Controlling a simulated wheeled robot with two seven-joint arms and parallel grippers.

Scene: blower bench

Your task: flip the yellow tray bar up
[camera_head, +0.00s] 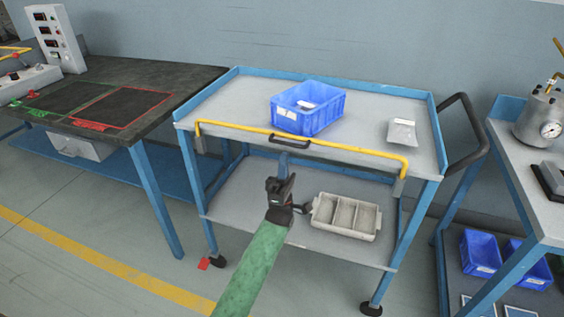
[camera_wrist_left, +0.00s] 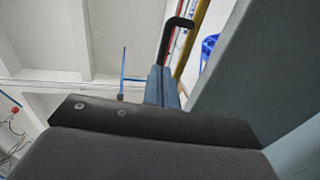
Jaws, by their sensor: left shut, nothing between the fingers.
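The yellow tray bar (camera_head: 345,151) runs along the front edge of the blue-framed cart's grey top tray (camera_head: 230,103). Its ends bend down to grey brackets at the left and right. A black handle (camera_head: 290,143) sits near its middle. My left gripper (camera_head: 284,161) is shut and empty, pointing up in front of the tray edge just below the handle. In the left wrist view the shut blue fingers (camera_wrist_left: 161,90) point toward the black handle (camera_wrist_left: 166,42), with the yellow bar (camera_wrist_left: 191,42) beside it. I cannot tell whether the fingertips touch the handle. My right gripper is out of view.
A blue bin (camera_head: 308,120) and a small pale tray (camera_head: 402,132) stand on the top tray. A grey divided tray (camera_head: 345,216) is on the lower shelf, close to my left wrist. A dark-topped bench stands left, another bench right.

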